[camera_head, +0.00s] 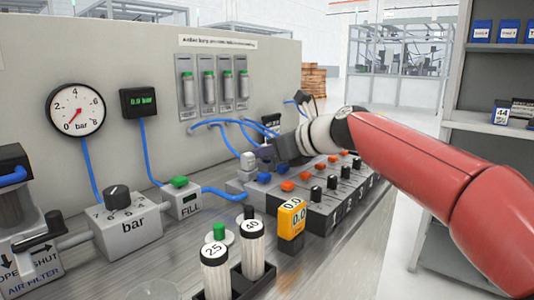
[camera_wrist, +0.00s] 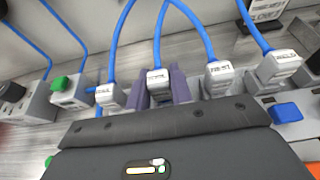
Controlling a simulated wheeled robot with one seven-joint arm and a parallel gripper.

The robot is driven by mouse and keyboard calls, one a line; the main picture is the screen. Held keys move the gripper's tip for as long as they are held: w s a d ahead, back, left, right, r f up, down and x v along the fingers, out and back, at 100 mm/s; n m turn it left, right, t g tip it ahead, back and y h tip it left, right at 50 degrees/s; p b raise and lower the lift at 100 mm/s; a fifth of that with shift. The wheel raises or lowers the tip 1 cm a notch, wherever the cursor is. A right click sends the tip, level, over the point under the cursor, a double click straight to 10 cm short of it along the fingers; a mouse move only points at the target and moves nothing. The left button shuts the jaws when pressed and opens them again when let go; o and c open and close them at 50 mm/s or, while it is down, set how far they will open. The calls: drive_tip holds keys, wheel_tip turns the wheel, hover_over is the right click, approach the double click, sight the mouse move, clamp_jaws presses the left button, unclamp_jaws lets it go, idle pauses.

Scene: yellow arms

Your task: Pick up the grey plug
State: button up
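Several grey plugs with blue hoses stand in a row in the wrist view. One grey plug (camera_wrist: 158,82) is between the two purple fingers of my gripper (camera_wrist: 160,88); the other plugs, such as one at the left (camera_wrist: 111,96) and one at the right (camera_wrist: 219,76), are outside them. The fingers are apart, one on each side of the plug, but I cannot tell whether they press on it. In the head view my gripper (camera_head: 266,153) is low over the back of the grey valve block, and its wrist hides most of the plugs.
The valve block (camera_head: 318,208) carries blue, orange and black knobs. A grey panel (camera_head: 120,60) rises behind. Blue hoses (camera_head: 228,122) loop close to my gripper.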

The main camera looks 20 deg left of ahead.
clamp_jaws()
wheel_tip(320, 180, up, 8)
drive_tip(key=p, duration=0.2)
drive_tip(key=shift+p, duration=0.4)
drive_tip(key=shift+r, duration=1)
drive_tip(key=shift+d, duration=0.1)
